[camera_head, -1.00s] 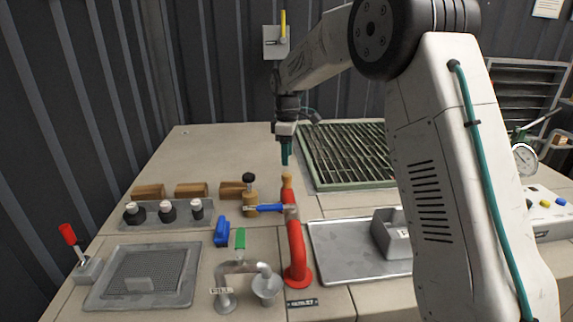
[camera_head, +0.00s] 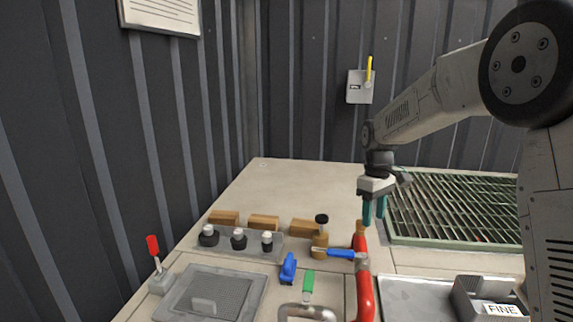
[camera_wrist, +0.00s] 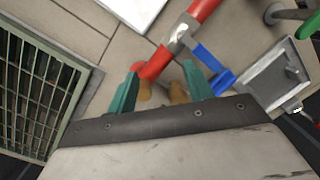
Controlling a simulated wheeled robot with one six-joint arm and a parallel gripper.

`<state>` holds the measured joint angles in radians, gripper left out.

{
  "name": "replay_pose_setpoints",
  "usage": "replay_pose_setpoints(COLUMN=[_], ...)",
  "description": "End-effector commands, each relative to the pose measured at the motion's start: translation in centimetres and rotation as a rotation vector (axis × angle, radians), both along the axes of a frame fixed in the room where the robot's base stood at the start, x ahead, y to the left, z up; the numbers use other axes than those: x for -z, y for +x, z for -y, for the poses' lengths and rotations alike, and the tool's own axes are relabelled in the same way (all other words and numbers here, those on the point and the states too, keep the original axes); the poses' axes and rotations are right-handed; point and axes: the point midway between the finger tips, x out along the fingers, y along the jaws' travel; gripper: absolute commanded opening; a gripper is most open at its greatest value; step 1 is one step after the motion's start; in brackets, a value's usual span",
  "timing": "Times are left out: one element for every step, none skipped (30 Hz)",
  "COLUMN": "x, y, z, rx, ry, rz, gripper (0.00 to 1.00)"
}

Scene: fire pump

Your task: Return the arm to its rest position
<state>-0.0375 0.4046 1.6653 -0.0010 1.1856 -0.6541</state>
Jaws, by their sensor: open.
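My gripper (camera_head: 373,210) hangs from my bent arm above the bench, with its teal fingers pointing down. It is just above and behind the upper end of the red pipe (camera_head: 364,290), near a blue-handled valve (camera_head: 342,253). In the wrist view the two teal fingers (camera_wrist: 157,92) are spread apart with nothing held between them. The red pipe (camera_wrist: 156,62) and the blue handle (camera_wrist: 213,66) show beyond the fingertips.
A green grate (camera_head: 450,208) lies right of my gripper. A red lever (camera_head: 153,246) is at the far left. A grey box marked FINE (camera_head: 490,296) sits on a tray. The back-left bench top (camera_head: 300,185) is bare.

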Motion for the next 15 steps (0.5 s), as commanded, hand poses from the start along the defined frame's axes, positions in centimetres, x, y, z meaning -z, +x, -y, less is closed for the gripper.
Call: replay_pose_setpoints(x=[-0.7, -1.0, -1.5, -1.9, -2.3, -2.8, -3.3, -3.6, -4.1, -4.5, -4.8, -5.2, -5.4, -5.7, -6.0], y=[-1.8, -2.8, -4.2, -5.3, -6.4, -7.9, -9.1, -10.3, -11.9, -13.0, -14.2, -15.7, -16.9, -18.0, -19.5], z=[0.2, 0.2, 0.3, 0.4, 0.5, 0.6, 0.7, 0.8, 0.9, 1.0, 1.0, 1.1, 1.2, 1.3, 1.4], rx=[0.046, 0.075, 0.113, 0.141, 0.169, 0.207, 0.234, 0.262, 0.297, 0.323, 0.346, 0.378, 0.402, 0.424, 0.452], ry=[-0.005, -0.009, -0.014, -0.018, -0.022, -0.027, -0.03, -0.033, -0.038, -0.04, -0.044, -0.046, -0.049, -0.052, -0.053], rz=[-0.006, -0.01, -0.014, -0.017, -0.019, -0.021, -0.022, -0.022, -0.021, -0.02, -0.019, -0.016, -0.014, -0.012, -0.008], gripper=[0.51, 0.51, 0.51, 0.51, 0.51, 0.51, 0.51, 0.51, 0.51, 0.51, 0.51, 0.51, 0.51, 0.51, 0.51])
